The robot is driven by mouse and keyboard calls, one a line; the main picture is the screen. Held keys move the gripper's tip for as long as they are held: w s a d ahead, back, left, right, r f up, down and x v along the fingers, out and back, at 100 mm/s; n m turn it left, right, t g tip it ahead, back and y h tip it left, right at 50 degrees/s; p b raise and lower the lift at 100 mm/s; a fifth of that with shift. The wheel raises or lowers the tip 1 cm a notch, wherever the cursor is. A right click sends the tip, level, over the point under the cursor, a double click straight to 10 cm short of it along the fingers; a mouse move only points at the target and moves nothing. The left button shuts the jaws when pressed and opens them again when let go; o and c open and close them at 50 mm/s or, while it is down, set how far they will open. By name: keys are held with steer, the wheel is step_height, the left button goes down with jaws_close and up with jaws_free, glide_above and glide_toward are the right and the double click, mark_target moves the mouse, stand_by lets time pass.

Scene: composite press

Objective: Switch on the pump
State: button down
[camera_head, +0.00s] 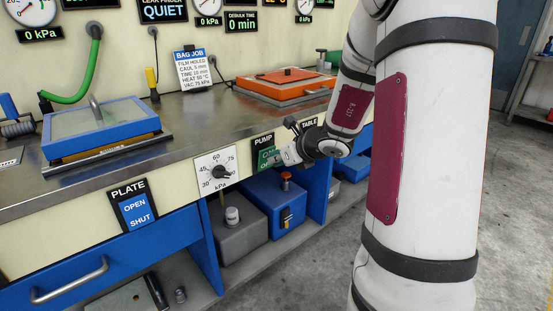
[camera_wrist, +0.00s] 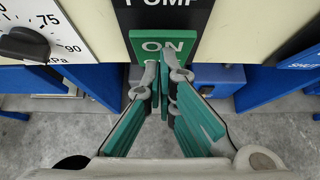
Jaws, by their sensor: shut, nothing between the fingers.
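The pump switch is a green rocker lettered ON, under a black PUMP label (camera_head: 262,140), on the cream front panel. In the wrist view the green rocker (camera_wrist: 165,44) is at the top middle, with its lower part hidden behind my fingertips. In the head view the rocker (camera_head: 266,158) is partly covered by my gripper (camera_head: 283,158). In the wrist view my gripper (camera_wrist: 164,82) is shut and empty, its tips together at the lower part of the rocker. I cannot tell whether they touch it.
A kPa dial (camera_head: 216,170) is just left of the switch, and a TABLE label (camera_head: 309,125) is to its right. Below are a grey unit (camera_head: 235,235) and a blue pump box (camera_head: 272,205). A PLATE switch (camera_head: 135,207) is further left.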

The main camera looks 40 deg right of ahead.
steer(key=w+r+g+p, duration=0.1)
steer(key=g+p, duration=0.1)
steer(key=p, duration=0.5)
steer(key=shift+w+r+p, duration=0.15)
steer(key=shift+p, duration=0.2)
steer(key=p, duration=0.3)
steer(key=shift+w+r+g, duration=0.1)
steer(key=shift+w+g, duration=0.05)
steer(key=shift+g, duration=0.25)
